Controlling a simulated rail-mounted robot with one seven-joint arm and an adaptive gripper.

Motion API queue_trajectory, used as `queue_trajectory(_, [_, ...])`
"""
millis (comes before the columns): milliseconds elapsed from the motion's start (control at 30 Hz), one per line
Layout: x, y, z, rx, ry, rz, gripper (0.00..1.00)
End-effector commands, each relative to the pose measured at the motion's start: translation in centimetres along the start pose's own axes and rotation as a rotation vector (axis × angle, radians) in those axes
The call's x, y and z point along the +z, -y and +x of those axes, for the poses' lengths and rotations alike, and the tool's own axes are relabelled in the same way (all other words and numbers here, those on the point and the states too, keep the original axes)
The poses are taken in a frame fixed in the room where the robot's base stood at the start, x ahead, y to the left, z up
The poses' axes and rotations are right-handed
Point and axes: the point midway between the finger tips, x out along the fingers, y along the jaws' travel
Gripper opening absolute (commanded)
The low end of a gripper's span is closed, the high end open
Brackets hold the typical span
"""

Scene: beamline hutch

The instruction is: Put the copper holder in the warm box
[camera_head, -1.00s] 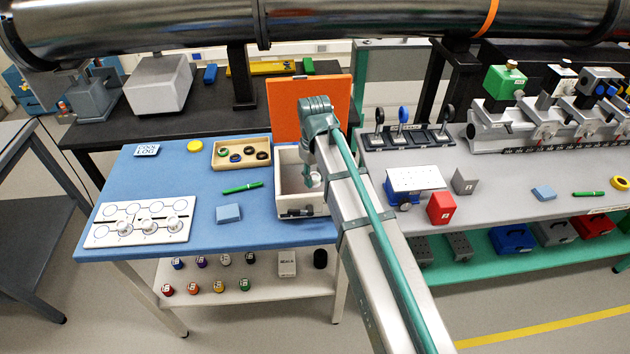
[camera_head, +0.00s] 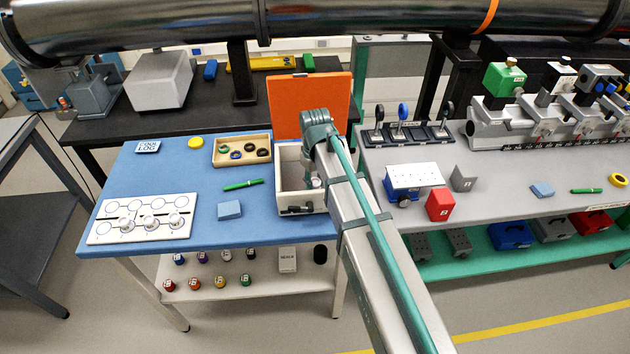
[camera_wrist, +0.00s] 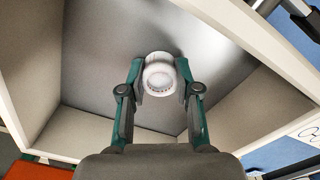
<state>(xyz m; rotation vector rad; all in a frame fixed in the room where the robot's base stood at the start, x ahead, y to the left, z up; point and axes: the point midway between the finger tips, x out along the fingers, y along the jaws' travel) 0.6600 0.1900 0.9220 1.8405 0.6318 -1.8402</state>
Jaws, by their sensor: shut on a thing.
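The open box (camera_head: 286,207), white-walled with an orange lid (camera_head: 305,108) standing up at its back, is at the right end of the blue table. I take it for the warm box, as I read no label on it. My gripper (camera_wrist: 160,84) reaches down inside its walls, at the right side in the head view. It is shut on a small round whitish holder (camera_wrist: 159,72) with a ringed top. No copper colour shows on it. The holder is over the grey box floor (camera_wrist: 130,40); I cannot tell if it touches. My arm partly hides the box in the head view.
A white plate (camera_head: 103,233) with several circles carries a few similar whitish holders. A wooden tray (camera_head: 228,163) with rings, a green pen (camera_head: 243,184) and a blue block (camera_head: 229,209) lie left of the box. A grey bench with optics is to the right.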

Motion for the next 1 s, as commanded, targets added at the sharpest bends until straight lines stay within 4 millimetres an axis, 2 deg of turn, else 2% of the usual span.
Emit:
queue_trajectory(33, [0.0,0.0,0.2,0.000,0.000,0.000,0.00])
queue_trajectory(67, [0.0,0.0,0.2,0.000,0.000,0.000,0.35])
queue_trajectory(200, [0.0,0.0,0.1,0.000,0.000,0.000,0.57])
queue_trajectory(467, [0.0,0.0,0.1,0.000,0.000,0.000,0.57])
queue_trajectory(667, [-0.1,0.0,-0.7,0.001,-0.002,0.000,0.57])
queue_trajectory(833, [-0.1,-0.1,-2.7,0.001,-0.003,0.000,0.57])
queue_trajectory(1000, [-0.2,-0.1,-5.6,0.001,-0.003,0.000,0.57])
